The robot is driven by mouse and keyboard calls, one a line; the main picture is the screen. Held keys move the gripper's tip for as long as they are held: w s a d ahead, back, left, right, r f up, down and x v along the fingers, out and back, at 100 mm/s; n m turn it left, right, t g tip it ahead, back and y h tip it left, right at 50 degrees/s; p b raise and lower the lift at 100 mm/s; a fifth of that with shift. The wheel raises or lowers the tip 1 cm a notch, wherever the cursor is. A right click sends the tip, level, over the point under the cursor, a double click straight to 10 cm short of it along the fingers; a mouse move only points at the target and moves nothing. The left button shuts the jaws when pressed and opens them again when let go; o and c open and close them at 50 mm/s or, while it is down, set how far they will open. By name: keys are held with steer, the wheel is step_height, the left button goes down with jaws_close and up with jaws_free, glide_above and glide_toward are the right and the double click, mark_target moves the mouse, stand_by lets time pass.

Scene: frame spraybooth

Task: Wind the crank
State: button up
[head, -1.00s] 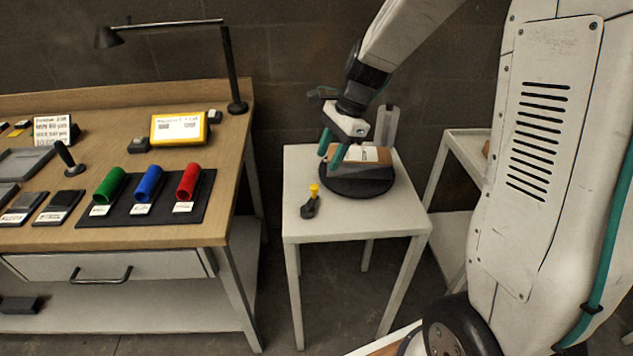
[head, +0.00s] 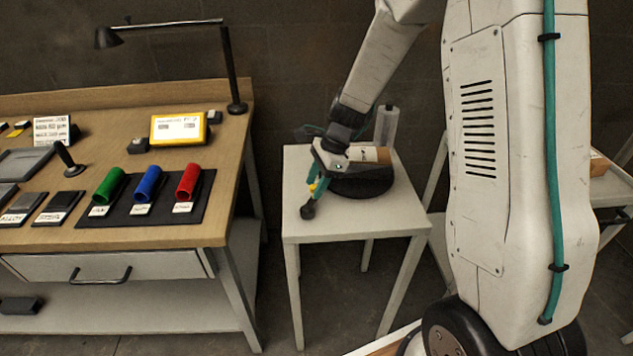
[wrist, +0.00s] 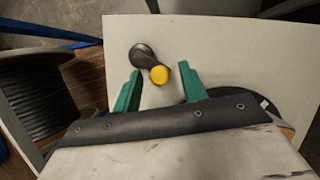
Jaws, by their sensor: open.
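The crank is a short black arm (wrist: 142,54) with an upright yellow knob (wrist: 158,75), near the front left of a small white table (head: 358,228). In the head view its black end (head: 307,212) shows below my fingers, and the yellow knob (head: 313,187) is partly hidden by them. My gripper (wrist: 159,69) has two green fingers and is open. In the wrist view the knob appears in the gap between the fingertips, with space on both sides. I cannot tell how deep the knob sits between them. My gripper (head: 315,186) is tilted down over the crank in the head view.
A black round turntable (head: 362,186) carrying a brown and white box (head: 370,154) stands close behind my gripper, with a clear upright container (head: 386,126) at the back. A wooden workbench (head: 150,238) with coloured cylinders and a lamp is at the left. The table's front is bare.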

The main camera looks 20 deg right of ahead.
jaws_close()
steer(key=shift+w+a+n, duration=0.1)
steer(key=shift+n, duration=0.2)
